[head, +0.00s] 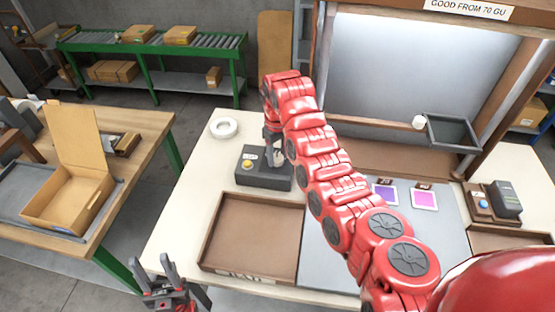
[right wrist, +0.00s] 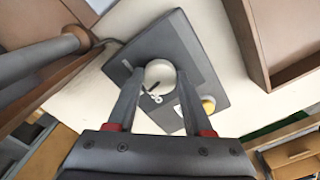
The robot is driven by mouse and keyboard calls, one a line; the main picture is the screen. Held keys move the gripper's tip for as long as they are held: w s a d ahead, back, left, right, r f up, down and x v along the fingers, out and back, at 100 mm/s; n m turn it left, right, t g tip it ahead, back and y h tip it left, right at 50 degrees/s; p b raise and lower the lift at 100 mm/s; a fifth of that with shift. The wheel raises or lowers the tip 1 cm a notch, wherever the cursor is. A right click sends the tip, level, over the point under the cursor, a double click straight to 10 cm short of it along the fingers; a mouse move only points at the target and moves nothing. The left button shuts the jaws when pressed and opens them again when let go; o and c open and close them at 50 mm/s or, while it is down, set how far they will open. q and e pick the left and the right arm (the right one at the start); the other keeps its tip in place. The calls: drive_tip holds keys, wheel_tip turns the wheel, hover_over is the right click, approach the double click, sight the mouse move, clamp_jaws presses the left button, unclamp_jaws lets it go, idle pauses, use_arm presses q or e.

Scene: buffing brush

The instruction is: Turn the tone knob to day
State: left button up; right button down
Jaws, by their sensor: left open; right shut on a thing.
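A dark grey control box (head: 263,180) stands on the cream table in the head view. A yellow button (head: 247,165) and a small white label sit on its left side. The round white tone knob (right wrist: 160,75) has a dark pointer line and shows in the right wrist view on the box top (right wrist: 192,48). My right gripper (right wrist: 158,82) is shut on the knob, one finger on each side. In the head view my right arm partly covers box and knob. The markings by the knob are too small to read. My left gripper (head: 168,278) is open and empty, low at the left.
A brown tray (head: 252,235) lies in front of the box. A white roll (head: 224,128) stands behind it to the left. A lit booth (head: 400,70), a grey mat with two coloured cards, and a device (head: 507,199) are to the right. A side table holds an open carton (head: 70,195).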

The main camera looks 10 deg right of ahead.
sight(278, 158)
drive_tip(key=shift+m, duration=1)
drive_tip(key=shift+c, duration=1.5)
unclamp_jaws()
drive_tip(key=shift+r, duration=0.4)
wheel_tip(278, 158, up, 17)
drive_tip(key=b, duration=0.1)
drive_tip(key=shift+f, duration=0.2)
